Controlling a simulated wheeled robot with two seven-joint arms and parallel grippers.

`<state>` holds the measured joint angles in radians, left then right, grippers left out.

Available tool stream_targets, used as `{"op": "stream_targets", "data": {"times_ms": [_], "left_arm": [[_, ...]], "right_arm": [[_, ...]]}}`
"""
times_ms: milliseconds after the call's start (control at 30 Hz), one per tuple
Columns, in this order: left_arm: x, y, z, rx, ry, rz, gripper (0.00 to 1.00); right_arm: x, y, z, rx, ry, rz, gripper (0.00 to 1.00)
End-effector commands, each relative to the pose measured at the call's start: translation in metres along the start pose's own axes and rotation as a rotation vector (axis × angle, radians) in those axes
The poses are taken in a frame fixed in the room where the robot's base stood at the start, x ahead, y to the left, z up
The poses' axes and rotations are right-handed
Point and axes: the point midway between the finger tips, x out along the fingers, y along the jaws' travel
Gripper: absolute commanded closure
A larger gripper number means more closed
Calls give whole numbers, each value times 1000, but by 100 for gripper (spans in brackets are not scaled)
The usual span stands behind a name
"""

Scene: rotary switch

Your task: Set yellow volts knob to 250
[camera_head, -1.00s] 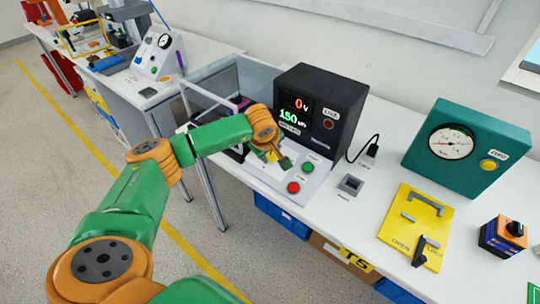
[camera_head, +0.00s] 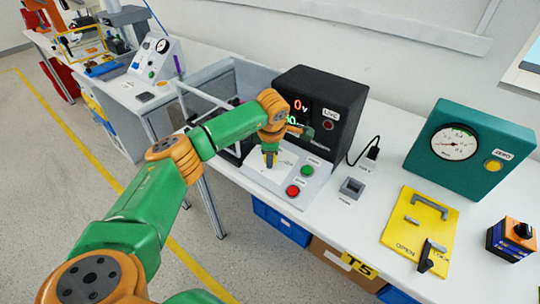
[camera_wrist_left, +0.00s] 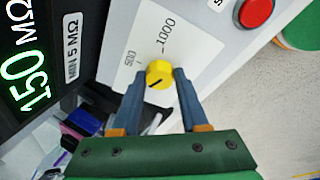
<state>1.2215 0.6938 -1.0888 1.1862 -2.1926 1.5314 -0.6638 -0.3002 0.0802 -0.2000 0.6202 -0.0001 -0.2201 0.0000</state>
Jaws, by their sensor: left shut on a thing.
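The yellow volts knob (camera_wrist_left: 158,74) sits on a light panel in the left wrist view, between the two fingers of my left gripper (camera_wrist_left: 160,88), which is shut on it. A dark slanted line marks the knob's face. Labels 500 (camera_wrist_left: 130,57) and 1000 (camera_wrist_left: 167,36) show beside it; no 250 label is visible, and I cannot tell which value the line points to. In the head view my left gripper (camera_head: 269,163) points down at the panel (camera_head: 262,181) and hides the knob. My right gripper is not in view.
The black display box (camera_head: 322,104) stands right behind the gripper, reading 0 V. Green (camera_head: 307,171) and red (camera_head: 293,190) buttons lie close to its right. A yellow plate (camera_head: 418,228) and a teal gauge box (camera_head: 470,150) are farther right.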

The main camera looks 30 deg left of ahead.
Motion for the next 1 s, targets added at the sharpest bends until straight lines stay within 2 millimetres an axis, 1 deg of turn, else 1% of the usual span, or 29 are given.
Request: {"op": "stream_targets", "data": {"times_ms": [300, 767, 800, 833, 1000], "left_arm": [[0, 0, 0, -82, 4, -19, 100], [0, 0, 0, -94, 5, -21, 100], [0, 0, 0, -94, 5, -21, 51], [0, 0, 0, -93, 5, -21, 44], [0, 0, 0, -93, 5, -21, 44]], "right_arm": [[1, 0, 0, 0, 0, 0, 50], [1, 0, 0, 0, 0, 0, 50], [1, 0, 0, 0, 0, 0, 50], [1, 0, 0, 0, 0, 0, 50], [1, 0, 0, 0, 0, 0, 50]]}}
